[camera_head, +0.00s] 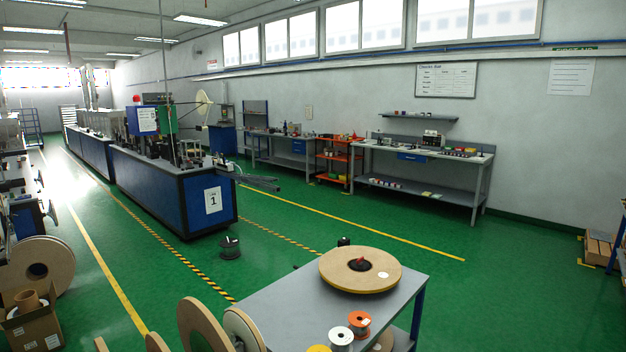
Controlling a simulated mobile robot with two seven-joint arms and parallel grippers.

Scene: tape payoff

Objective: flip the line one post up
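The line one machine (170,185) is a long dark-blue bench at left of centre, with a white sign reading 1 (213,200) on its near end. Dark bars (260,183) stick out roughly level to the right from the top of that end; I cannot tell for sure whether they are the post. A cream disc (204,102) stands upright above the machine's far side. Neither of my grippers is in view.
A grey table (285,306) in front holds a large tan tape roll (360,270) and small spools. A dark spool (230,248) stands on the floor near the machine's end. Large rolls and a cardboard box (33,322) are at lower left. Green floor right of the machine is clear.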

